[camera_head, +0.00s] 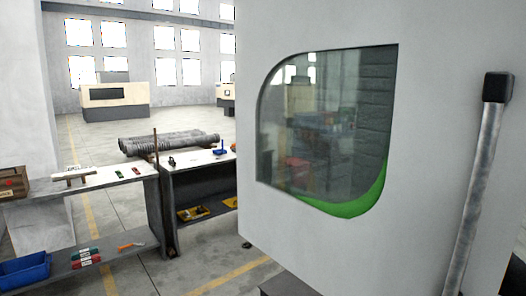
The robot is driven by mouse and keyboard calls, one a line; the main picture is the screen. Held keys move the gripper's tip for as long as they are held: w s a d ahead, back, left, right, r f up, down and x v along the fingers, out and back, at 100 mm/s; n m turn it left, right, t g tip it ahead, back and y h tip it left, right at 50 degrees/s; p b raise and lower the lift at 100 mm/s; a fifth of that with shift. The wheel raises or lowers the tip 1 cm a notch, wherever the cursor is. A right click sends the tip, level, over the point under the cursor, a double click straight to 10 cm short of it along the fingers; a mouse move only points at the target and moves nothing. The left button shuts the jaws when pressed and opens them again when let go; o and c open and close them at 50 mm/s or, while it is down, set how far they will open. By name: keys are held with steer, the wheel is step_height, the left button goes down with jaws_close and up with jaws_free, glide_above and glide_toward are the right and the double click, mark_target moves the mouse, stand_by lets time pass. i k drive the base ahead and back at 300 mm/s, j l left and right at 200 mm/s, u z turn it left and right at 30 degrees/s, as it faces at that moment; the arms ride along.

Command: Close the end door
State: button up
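A large pale grey machine door panel (415,235) fills the right half of the head view, close to me. It has a dark window (325,125) with one rounded upper corner and a green strip (345,205) along its lower edge. A metal bar handle (478,185) with a black end cap runs up the right side, slightly tilted. Its lower end is cut off by the frame. I cannot tell from this view how far the door stands open. My gripper is not in view.
Left of the machine stand a white-topped bench (95,178) with tools and a dark shelf unit (205,185). A blue bin (25,268) sits low at the left. Grey rolls or pipes (170,142) lie behind. Open floor with yellow lines extends to the back.

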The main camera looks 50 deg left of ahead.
mark_target(320, 104)
steer(key=j+u, duration=0.1)
steer(key=u, duration=0.3)
steer(key=j+u, duration=0.1)
steer(key=u, duration=0.3)
steer(key=k+j+u, duration=0.1)
steer(key=u, duration=0.3)
steer(key=j+u, duration=0.1)
steer(key=u, duration=0.3)
steer(key=i+j, duration=0.1)
steer(key=j, duration=0.35)
steer(key=i+j+z, duration=0.1)
steer(key=j, duration=0.35)
steer(key=i+j, duration=0.15)
steer(key=j, duration=0.3)
steer(key=i+j, duration=0.1)
steer(key=j, duration=0.35)
steer(key=i+j, duration=0.1)
steer(key=i, duration=0.3)
steer(key=i+j+z, duration=0.15)
steer(key=i, duration=0.65)
steer(key=j+z, duration=0.05)
